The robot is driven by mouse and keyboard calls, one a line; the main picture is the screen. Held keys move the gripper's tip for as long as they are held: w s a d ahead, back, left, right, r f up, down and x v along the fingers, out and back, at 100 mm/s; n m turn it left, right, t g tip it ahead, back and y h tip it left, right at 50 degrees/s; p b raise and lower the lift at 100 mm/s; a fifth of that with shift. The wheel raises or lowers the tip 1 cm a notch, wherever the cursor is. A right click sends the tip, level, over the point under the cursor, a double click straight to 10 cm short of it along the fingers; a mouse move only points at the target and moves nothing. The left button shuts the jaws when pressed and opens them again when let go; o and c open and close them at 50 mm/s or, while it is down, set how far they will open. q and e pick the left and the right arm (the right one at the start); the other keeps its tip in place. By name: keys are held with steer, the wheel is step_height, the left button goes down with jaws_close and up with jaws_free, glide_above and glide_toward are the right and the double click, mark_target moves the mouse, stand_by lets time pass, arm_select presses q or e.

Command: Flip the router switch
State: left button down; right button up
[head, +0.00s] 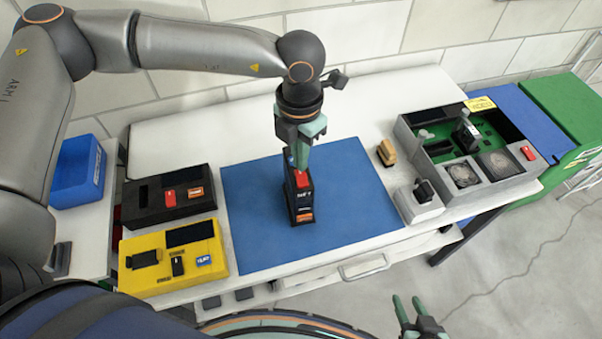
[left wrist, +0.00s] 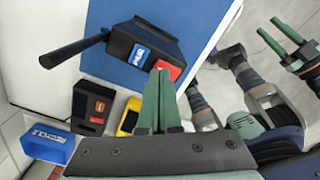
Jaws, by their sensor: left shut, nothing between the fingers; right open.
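The router is a black upright box (head: 301,204) standing on the blue mat, with a white-lettered label and an orange patch low on its front. A red switch (head: 302,181) is near its top. In the left wrist view the router (left wrist: 146,48) shows a black antenna, a blue label and the red switch (left wrist: 170,66). My left gripper (head: 301,165) points down at the router's top, shut and empty; its fingertips (left wrist: 160,72) overlap the red switch, and I cannot tell whether they touch. My right gripper (head: 408,308) is open and empty at the bottom edge, away from the table.
The blue mat (head: 255,215) lies on a white table. Left are a black device (head: 165,198) and a yellow device (head: 150,277), with a blue bin (head: 80,175) beyond. Right are a grey tray with parts (head: 410,140), a small white box (head: 415,205) and a tan block (head: 386,153).

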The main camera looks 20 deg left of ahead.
mark_target(300, 173)
arm_select(q)
steer(key=shift+f+b, duration=1)
steer(key=shift+f, duration=0.05)
stand_by(0.8)
steer(key=shift+r, duration=0.1)
steer(key=shift+r+p, duration=1.7)
steer(key=shift+r, duration=1.75)
steer(key=shift+s+f, duration=0.1)
